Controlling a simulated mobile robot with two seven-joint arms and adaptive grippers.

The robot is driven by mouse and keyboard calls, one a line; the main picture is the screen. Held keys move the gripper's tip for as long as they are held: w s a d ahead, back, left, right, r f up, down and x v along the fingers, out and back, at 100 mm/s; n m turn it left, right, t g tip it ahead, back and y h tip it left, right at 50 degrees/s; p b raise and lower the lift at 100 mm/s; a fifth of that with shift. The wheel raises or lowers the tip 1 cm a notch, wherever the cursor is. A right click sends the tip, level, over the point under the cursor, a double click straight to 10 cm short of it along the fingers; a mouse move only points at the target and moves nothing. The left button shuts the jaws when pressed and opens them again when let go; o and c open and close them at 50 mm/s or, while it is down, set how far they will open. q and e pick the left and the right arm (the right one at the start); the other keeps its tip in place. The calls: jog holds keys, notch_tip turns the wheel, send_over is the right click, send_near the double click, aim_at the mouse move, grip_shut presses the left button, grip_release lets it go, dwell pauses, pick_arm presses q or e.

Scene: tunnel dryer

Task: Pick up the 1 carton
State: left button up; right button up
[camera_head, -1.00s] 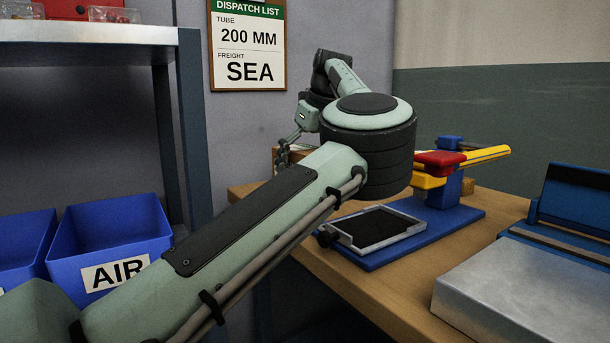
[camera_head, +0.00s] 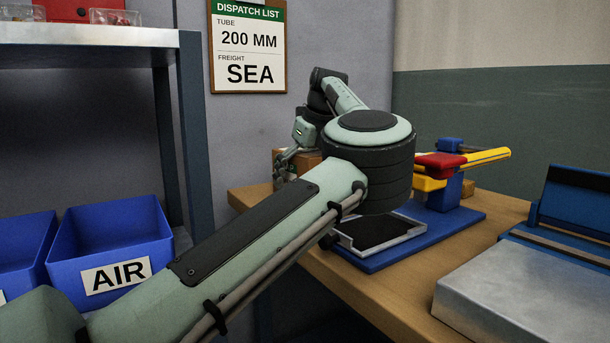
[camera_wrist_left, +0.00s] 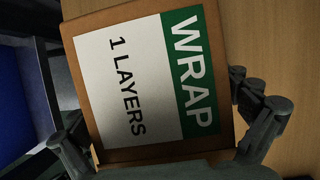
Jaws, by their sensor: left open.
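The carton is a brown box with a white and green label reading WRAP, 1 LAYERS. It fills the middle of the left wrist view (camera_wrist_left: 92,20), tilted in the picture. In the head view, a small part of the brown carton (camera_head: 308,160) shows at the back left of the bench, mostly hidden behind my arm. My left gripper (camera_head: 285,165) is open at the carton. In the left wrist view, its fingers (camera_wrist_left: 168,140) show on either side of the carton's near end; whether they touch it I cannot tell. My right gripper is not in view.
On the wooden bench (camera_head: 380,305) stand a blue-based device (camera_head: 440,225) with a yellow and red lever and a grey and blue machine (camera_head: 520,290). Blue bins (camera_head: 110,240), one marked AIR, sit left below a shelf (camera_head: 90,38). A dispatch list (camera_head: 248,45) hangs on the wall.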

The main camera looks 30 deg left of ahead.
pick_arm(q)
jog(key=shift+c, duration=0.5)
jog(key=shift+f, duration=0.1)
jog(key=c, duration=1.6)
jog(key=shift+c, duration=0.3)
jog(key=shift+s, duration=0.1)
